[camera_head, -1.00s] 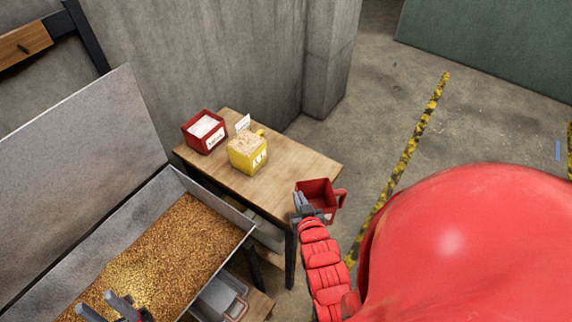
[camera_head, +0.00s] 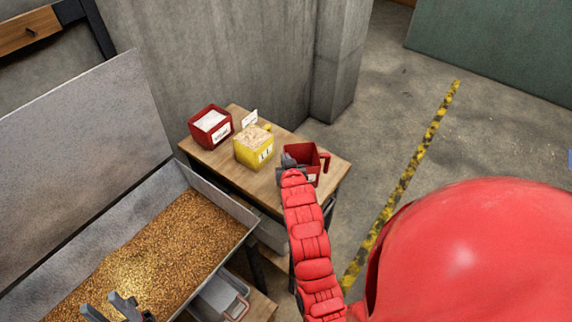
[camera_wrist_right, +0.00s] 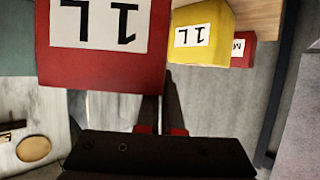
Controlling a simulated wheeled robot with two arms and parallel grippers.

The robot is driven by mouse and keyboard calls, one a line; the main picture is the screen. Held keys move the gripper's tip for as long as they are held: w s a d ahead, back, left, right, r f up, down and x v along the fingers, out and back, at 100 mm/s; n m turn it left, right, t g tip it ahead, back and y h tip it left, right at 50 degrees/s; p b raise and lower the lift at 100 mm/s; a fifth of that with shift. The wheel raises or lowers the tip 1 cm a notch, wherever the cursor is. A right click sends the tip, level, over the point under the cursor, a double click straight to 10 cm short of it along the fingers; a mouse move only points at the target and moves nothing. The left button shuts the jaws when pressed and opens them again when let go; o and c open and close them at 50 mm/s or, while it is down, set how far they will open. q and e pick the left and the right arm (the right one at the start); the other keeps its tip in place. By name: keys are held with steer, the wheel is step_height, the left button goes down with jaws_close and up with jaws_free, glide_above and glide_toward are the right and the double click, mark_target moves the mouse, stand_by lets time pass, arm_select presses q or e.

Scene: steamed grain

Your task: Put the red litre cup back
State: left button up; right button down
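The red litre cup (camera_head: 316,153) is at the right end of the wooden table in the head view, its handle pointing right. I cannot tell whether its base touches the table. My right gripper (camera_head: 290,162) is shut on its left side. In the right wrist view, the red cup (camera_wrist_right: 105,68) with its "1L" label fills the upper left, beyond the right gripper's fingers (camera_wrist_right: 161,130). A yellow 1L cup (camera_head: 248,155) with pale contents stands on the table to its left. My left gripper (camera_head: 112,308) is open and empty over the grain at bottom left.
A metal trough of grain (camera_head: 180,232) lies in front, left. A concrete wall (camera_head: 220,60) rises behind. Bare tabletop lies between the cups.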

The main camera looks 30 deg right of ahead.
steer(key=f+p, duration=0.1)
steer(key=f, duration=0.2)
steer(key=shift+s+p, duration=0.2)
steer(key=shift+p, duration=0.2)
steer(key=shift+f, duration=0.1)
steer(key=shift+w, duration=0.1)
steer(key=shift+f, duration=0.2)
steer(key=c, duration=1.1)
jaws_free()
steer(key=shift+r, duration=0.1)
steer(key=shift+r, duration=0.1)
